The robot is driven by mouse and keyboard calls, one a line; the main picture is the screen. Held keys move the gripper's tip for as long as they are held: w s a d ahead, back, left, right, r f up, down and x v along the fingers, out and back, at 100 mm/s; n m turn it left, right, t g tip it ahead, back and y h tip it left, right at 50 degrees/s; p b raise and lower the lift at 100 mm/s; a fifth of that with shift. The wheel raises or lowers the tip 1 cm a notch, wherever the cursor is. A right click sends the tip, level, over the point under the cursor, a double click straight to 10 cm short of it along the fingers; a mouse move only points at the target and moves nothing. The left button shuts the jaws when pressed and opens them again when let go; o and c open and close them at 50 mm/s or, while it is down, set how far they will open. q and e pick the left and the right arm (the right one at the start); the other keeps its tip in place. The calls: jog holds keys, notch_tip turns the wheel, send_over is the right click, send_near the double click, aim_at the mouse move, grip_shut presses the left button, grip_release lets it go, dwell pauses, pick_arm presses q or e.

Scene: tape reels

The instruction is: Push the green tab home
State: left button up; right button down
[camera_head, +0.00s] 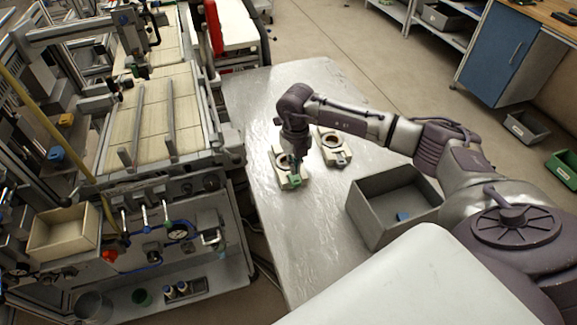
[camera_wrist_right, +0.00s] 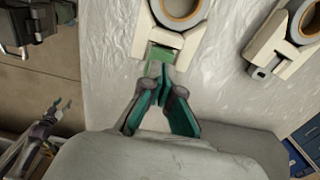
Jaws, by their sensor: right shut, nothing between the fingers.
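The green tab (camera_head: 294,180) sits at the near end of the left white reel holder (camera_head: 304,176). In the right wrist view the green tab (camera_wrist_right: 178,38) lies between the holder's two white prongs (camera_wrist_right: 143,38), below a grey reel (camera_wrist_right: 181,8). My right gripper (camera_head: 296,172) is shut and empty, pointing down at the tab. In the right wrist view its fingertips (camera_wrist_right: 157,70) are right at the tab's near edge; I cannot tell whether they touch. My left gripper (camera_wrist_right: 59,104) shows small and open at the left of that view, away from the holders.
A second white holder (camera_head: 324,135) with a reel and a dark tab (camera_head: 341,161) stands to the right. A grey bin (camera_head: 375,227) with a blue item is at the table's right edge. The front of the metal table (camera_head: 290,235) is clear.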

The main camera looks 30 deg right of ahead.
jog(key=shift+f+b, duration=1.05)
jog(key=shift+f, duration=0.2)
dwell(1.9)
jog(key=shift+r, duration=0.1)
jog(key=shift+r+p, duration=2.45)
jog(key=shift+r, duration=1.05)
jog(key=shift+f, duration=0.1)
